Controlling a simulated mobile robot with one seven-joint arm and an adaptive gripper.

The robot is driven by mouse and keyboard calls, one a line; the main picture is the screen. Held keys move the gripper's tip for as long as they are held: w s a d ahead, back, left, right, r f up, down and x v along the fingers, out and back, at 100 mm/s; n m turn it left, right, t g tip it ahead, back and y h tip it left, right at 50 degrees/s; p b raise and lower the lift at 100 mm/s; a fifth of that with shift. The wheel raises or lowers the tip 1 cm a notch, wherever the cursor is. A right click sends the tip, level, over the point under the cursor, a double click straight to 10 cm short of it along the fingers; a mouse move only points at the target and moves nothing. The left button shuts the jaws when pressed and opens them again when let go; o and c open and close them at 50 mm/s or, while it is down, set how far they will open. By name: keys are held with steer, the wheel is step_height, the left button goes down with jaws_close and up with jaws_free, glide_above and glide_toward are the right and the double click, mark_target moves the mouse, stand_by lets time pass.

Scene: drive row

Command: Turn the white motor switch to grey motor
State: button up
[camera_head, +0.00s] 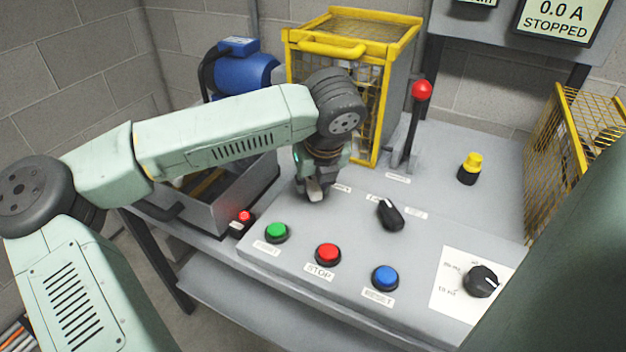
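My gripper (315,190) points down at the back left of the sloped control panel (350,252), in front of the yellow-framed cage. Its fingertips are close to the panel, and I cannot tell whether they touch it or are open or shut. A switch under the fingers could be hidden. A black rotary selector (390,213) with a white pointer line stands to the right of my gripper, apart from it. Small labels sit on both sides of it, too small to read. No white switch or grey motor is clearly visible; a blue motor (238,74) stands behind my arm.
Green (276,231), red (327,254) and blue (385,277) buttons line the panel front. A black dial (481,281) is at right. A red-knobbed lever (421,91), yellow button (470,166) and yellow-framed cage (372,100) stand behind. The display (562,20) reads 0.0 A STOPPED.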

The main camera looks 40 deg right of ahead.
jaws_close()
steer(key=shift+f+b, duration=0.15)
steer(key=shift+b, duration=0.3)
steer(key=shift+m+b, duration=0.3)
steer(key=shift+b, duration=0.1)
steer(key=m+b, duration=0.1)
steer(key=m+h+b, duration=0.1)
steer(key=b, duration=0.1)
steer(key=shift+w+a+f, duration=0.1)
steer(key=shift+f, duration=0.1)
steer(key=m+b, duration=0.2)
steer(key=m+g+h+b, duration=0.1)
steer(key=m+b, duration=0.1)
steer(key=shift+r+m+g, duration=0.2)
steer(key=shift+m+g, duration=0.1)
steer(key=m+g, duration=0.1)
steer(key=m, duration=0.1)
steer(key=m+g, duration=0.1)
steer(key=m, duration=0.2)
steer(key=shift+w+r+h+b, duration=0.2)
steer(key=shift+h+b, duration=0.15)
steer(key=shift+h, duration=0.05)
steer(key=m+g+p, duration=0.1)
steer(key=m+g, duration=0.1)
steer(key=m, duration=0.3)
steer(key=shift+m+y, duration=0.3)
steer(key=shift+m, duration=0.2)
